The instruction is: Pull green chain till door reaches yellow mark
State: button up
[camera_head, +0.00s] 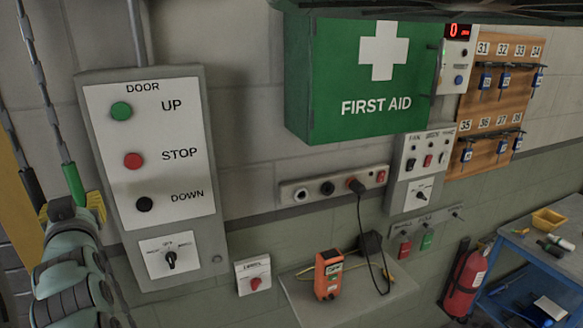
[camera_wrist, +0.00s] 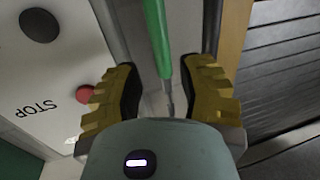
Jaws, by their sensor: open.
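The green chain grip (camera_head: 74,182) hangs on a grey chain at the left of the head view, beside the door control box. My gripper (camera_head: 72,205) is open just at its lower end. In the wrist view the green grip (camera_wrist: 157,35) runs between the two yellow-padded fingers of my gripper (camera_wrist: 160,98), with gaps on both sides. A thin grey link shows below the green part. The slatted grey door (camera_wrist: 285,100) shows at the right of the wrist view, beside a yellow-orange upright (camera_head: 15,190). I cannot make out a separate yellow mark.
The control box (camera_head: 150,170) with UP, STOP and DOWN buttons is close to my gripper's right in the head view. A second chain (camera_head: 28,185) hangs left of the green one. A green first aid cabinet (camera_head: 375,80) and a shelf (camera_head: 350,305) are farther right.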

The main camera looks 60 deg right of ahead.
aim_at(75, 189)
jog(key=shift+r+p+x, duration=0.2)
jog(key=shift+p+x, duration=2.75)
jog(key=shift+x, duration=1.15)
jog(key=shift+p+x, duration=0.65)
jog(key=shift+x, duration=0.35)
jog(key=shift+f, duration=0.2)
jog(key=shift+c, duration=0.3)
grip_shut()
